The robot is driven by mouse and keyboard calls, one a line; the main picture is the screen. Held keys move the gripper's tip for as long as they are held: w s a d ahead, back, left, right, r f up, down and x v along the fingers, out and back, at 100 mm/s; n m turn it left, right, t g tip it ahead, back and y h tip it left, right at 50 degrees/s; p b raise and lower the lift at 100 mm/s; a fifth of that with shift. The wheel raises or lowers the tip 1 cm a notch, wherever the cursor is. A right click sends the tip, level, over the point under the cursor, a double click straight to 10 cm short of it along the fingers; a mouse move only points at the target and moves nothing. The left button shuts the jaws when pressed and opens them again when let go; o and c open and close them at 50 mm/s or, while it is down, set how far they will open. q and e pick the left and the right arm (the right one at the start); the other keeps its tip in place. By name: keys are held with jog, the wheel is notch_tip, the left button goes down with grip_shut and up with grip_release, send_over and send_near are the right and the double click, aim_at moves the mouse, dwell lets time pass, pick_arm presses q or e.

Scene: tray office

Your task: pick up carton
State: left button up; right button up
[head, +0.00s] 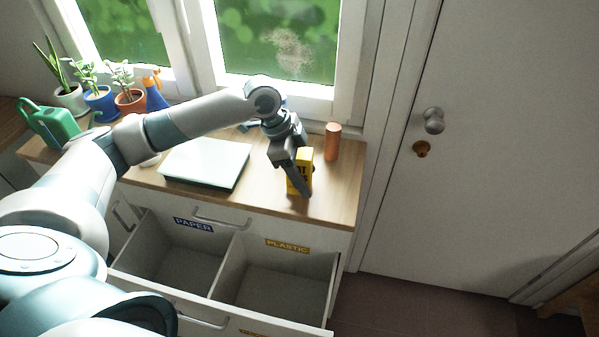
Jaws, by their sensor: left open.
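A small yellow carton (304,157) with dark lettering stands upright on the wooden counter (335,190), near its right end. My left gripper (297,178) is open at the carton, reaching down from the left and above. One dark finger crosses the front of the carton and hides part of it. Whether the fingers touch the carton cannot be told. My right gripper does not show.
An orange-brown cylinder (332,142) stands just behind the carton. A pale flat tray or closed laptop (207,163) lies left. Potted plants, a blue spray bottle (155,92) and a green watering can (50,124) stand farther left. Open drawer bins (275,275) labelled PAPER and PLASTIC jut out below.

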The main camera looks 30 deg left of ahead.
aim_at(307, 164)
pick_arm(q)
jog(key=shift+c, duration=0.6)
jog(key=c, duration=1)
